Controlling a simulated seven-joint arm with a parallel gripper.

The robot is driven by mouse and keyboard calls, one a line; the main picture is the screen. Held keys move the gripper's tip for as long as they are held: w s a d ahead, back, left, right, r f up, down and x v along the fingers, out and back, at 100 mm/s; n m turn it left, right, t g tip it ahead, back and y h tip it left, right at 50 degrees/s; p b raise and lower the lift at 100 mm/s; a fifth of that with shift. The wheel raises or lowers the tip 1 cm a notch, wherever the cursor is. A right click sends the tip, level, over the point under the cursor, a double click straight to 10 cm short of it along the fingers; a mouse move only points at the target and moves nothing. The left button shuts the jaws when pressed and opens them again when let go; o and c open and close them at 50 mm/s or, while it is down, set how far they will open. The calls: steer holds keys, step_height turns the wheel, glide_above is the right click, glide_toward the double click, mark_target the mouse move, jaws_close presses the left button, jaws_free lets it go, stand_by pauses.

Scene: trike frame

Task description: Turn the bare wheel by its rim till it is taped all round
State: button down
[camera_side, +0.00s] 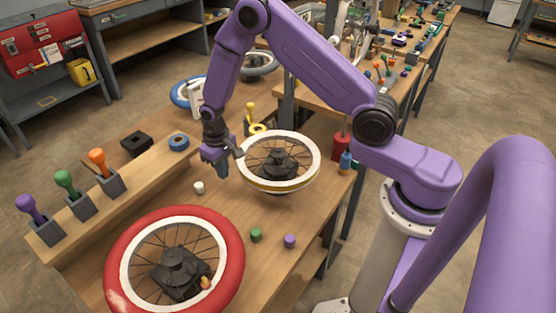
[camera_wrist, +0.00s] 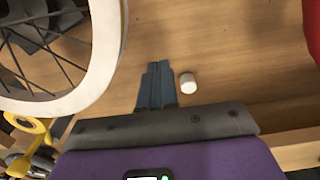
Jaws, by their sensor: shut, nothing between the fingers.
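The bare wheel (camera_side: 301,176) has a white rim, thin dark spokes and no tyre, and it lies flat on a black hub stand on the bench. A yellowish band shows along its near outer edge; its far side cannot be judged. In the wrist view part of its rim (camera_wrist: 108,62) curves through the upper left. My gripper (camera_side: 222,170) is just left of the rim, pointing down. In the wrist view the blue-grey fingers (camera_wrist: 157,68) are together, with nothing between them, and a gap of bare wood separates them from the rim.
A white cap (camera_side: 199,187) lies close to my fingers; it also shows in the wrist view (camera_wrist: 188,83). A red-tyred wheel (camera_side: 228,262) fills the front left. Green and purple caps lie between the wheels. A blue tape roll (camera_side: 178,142) sits on the raised ledge.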

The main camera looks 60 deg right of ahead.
steer(key=shift+s+d, duration=0.7)
steer(key=shift+d, duration=0.35)
steer(key=s+a, duration=0.8)
steer(key=a, duration=0.1)
steer(key=shift+a, duration=0.25)
steer(key=shift+s, duration=0.1)
steer(key=w+d, duration=0.6)
steer(key=w, duration=0.4)
steer(key=shift+w+d, duration=0.15)
steer(key=shift+d, duration=0.05)
stand_by(0.3)
steer(key=shift+s+d, duration=0.5)
steer(key=shift+d, duration=0.3)
steer(key=shift+s+d, duration=0.5)
steer(key=shift+d, duration=0.25)
